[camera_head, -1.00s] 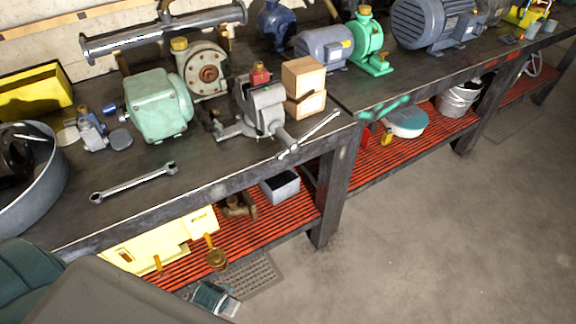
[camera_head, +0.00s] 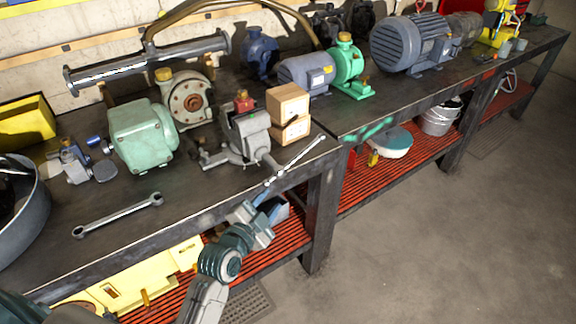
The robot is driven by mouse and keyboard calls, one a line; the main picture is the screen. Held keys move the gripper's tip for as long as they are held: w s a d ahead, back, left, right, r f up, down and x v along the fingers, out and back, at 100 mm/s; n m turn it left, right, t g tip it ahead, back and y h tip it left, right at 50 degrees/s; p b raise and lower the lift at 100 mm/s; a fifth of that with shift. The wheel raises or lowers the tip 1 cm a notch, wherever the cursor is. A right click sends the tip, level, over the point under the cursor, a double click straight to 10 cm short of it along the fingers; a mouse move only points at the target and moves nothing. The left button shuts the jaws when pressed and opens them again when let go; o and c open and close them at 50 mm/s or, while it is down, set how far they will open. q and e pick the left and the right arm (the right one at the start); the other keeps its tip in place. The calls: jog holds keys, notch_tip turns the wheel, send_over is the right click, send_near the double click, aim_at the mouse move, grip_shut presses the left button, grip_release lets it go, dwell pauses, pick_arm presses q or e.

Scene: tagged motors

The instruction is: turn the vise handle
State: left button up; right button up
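The grey vise (camera_head: 247,135) stands at the front edge of the dark workbench, with a red piece on top. Its long bar handle (camera_head: 302,157) slants from lower left to upper right, past the bench's front edge. My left gripper (camera_head: 268,202) is just below the lower left end of the handle, in front of the bench edge. Its fingers look parted and empty, pointing up toward the handle, and seem apart from it. My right gripper is not in view.
Wooden blocks (camera_head: 288,104) stand right of the vise, and a green motor (camera_head: 142,137) stands left. A wrench (camera_head: 118,215) lies near the front edge. The lower red shelf (camera_head: 385,165) holds a bucket (camera_head: 440,117). The floor at right is clear.

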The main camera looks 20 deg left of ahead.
aim_at(289, 167)
pick_arm(q)
jog(key=shift+m+t, duration=0.3)
jog(key=shift+t, duration=0.4)
jog(key=w+p, duration=0.1)
jog(key=w, duration=0.2)
jog(key=w+r+p, duration=0.1)
jog(key=w, duration=0.3)
jog(key=w+d+r+p, duration=0.1)
jog(key=w, duration=0.3)
jog(key=shift+r, duration=0.2)
jog(key=shift+w+d+f, duration=0.1)
jog(key=shift+w, duration=0.65)
jog(key=shift+c, duration=0.2)
jog(key=c, duration=0.7)
jog(key=shift+d, duration=0.25)
grip_shut()
jog(key=shift+s, duration=0.1)
